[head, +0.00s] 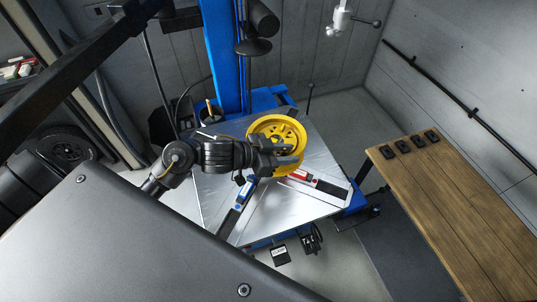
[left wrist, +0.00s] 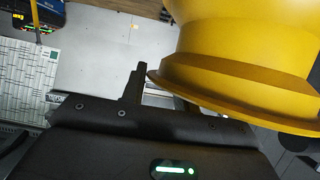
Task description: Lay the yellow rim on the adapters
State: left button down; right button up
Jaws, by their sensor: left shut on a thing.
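The yellow rim (head: 274,127) is over the silver turntable (head: 222,190) of the tyre machine in the head view, and fills the upper right of the left wrist view (left wrist: 240,45). My left gripper (head: 291,159) is shut on the near edge of the rim. Whether the rim touches anything below it cannot be told. The turntable carries clamp slides with a blue block (head: 245,191) and a red block (head: 299,175). Several small black blocks, which look like adapters (head: 403,146), lie on the wooden bench; any under the rim are hidden. My right gripper is not in view.
The blue machine column (head: 222,60) stands behind the turntable, with a black tool head (head: 255,45) hanging beside it. The wooden bench (head: 440,200) is to the right, its near part bare. A dark tyre (head: 62,148) is at the left.

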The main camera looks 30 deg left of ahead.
pick_arm(q)
jog(key=w+a+f, duration=0.3)
jog(key=a+f, duration=0.3)
jog(key=shift+w+a+f, duration=0.15)
jog(key=shift+w+f, duration=0.05)
jog(key=shift+w, duration=0.1)
jog(key=f, duration=0.1)
jog(key=f+p, duration=0.1)
jog(key=f, duration=0.1)
jog(key=shift+w+a+f, duration=0.1)
jog(key=shift+a+f, duration=0.1)
jog(key=shift+f, duration=0.05)
jog(key=shift+f, duration=0.1)
jog(key=shift+f, duration=0.5)
jog(key=c, duration=1.1)
grip_release()
jog(key=shift+o, duration=0.2)
